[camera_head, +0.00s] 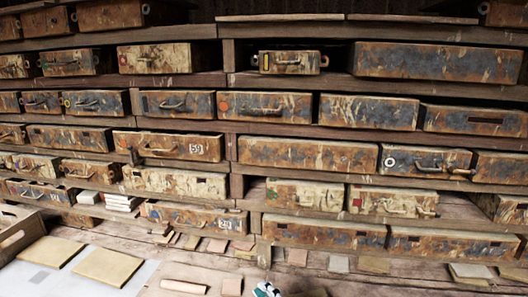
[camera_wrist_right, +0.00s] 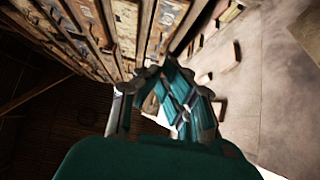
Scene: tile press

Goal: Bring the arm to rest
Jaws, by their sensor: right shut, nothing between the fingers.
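My right gripper (camera_head: 266,290) shows only as a small teal and silver piece at the bottom edge of the head view, in front of the wooden bench. In the right wrist view the right gripper (camera_wrist_right: 160,70) has its teal, silver-jointed fingers drawn together at the tips, with nothing held between them. Most of the right arm is outside the head view. My left gripper is in neither view.
Wooden shelves (camera_head: 232,185) hold several worn, rusty metal drawers (camera_head: 312,153). Flat tan tiles (camera_head: 107,267) lie on the left, near a wooden crate (camera_head: 17,232). Small tile pieces (camera_head: 232,286) lie scattered on the bench (camera_head: 330,285). White blocks (camera_head: 121,201) sit on a low shelf.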

